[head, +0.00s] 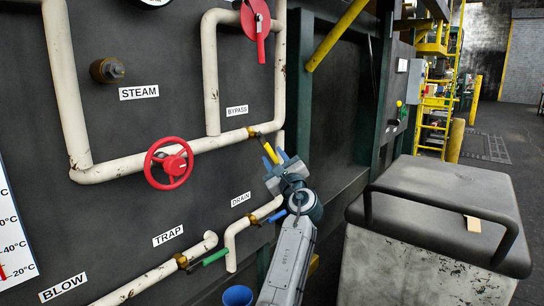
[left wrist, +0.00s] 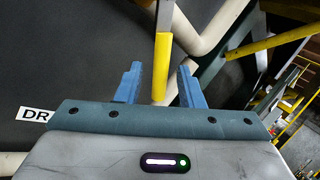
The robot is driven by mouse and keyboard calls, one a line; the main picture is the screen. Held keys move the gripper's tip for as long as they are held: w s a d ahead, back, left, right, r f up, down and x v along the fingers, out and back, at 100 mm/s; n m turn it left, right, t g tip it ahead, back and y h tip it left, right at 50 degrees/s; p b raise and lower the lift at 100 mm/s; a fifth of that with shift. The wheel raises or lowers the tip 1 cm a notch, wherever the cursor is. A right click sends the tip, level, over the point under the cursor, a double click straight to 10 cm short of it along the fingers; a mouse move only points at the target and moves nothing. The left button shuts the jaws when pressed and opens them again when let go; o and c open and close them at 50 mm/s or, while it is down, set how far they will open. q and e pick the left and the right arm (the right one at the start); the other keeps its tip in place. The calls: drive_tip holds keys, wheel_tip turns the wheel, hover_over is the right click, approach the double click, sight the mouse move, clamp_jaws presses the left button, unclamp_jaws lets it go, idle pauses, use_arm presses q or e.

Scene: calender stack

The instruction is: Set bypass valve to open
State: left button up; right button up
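The BYPASS label (head: 237,111) is on the dark panel, above a cream pipe. A yellow valve lever (head: 261,137) slants down and right from the pipe near this label. My left gripper (head: 273,154) is at the lever's lower end. In the left wrist view, the yellow lever (left wrist: 161,65) stands between the two blue fingers of my left gripper (left wrist: 159,70), with a gap on both sides. The gripper is open and holds nothing. A red valve (head: 255,18) with a hanging handle is on the upper pipe loop. My right gripper is not in view.
A red handwheel (head: 169,163) is left of the lever. Below are a green lever (head: 215,257), a blue lever (head: 278,215) and a blue container (head: 238,296). A grey cart (head: 430,250) stands at the right. Floor is open behind it.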

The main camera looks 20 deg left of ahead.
use_arm(q)
drive_tip(key=v, duration=0.8)
drive_tip(key=shift+s+d+b, duration=0.15)
drive_tip(key=shift+s+b, duration=0.15)
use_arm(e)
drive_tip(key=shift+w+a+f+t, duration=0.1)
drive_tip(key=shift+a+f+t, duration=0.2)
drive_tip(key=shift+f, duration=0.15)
use_arm(q)
drive_tip(key=shift+f, duration=0.1)
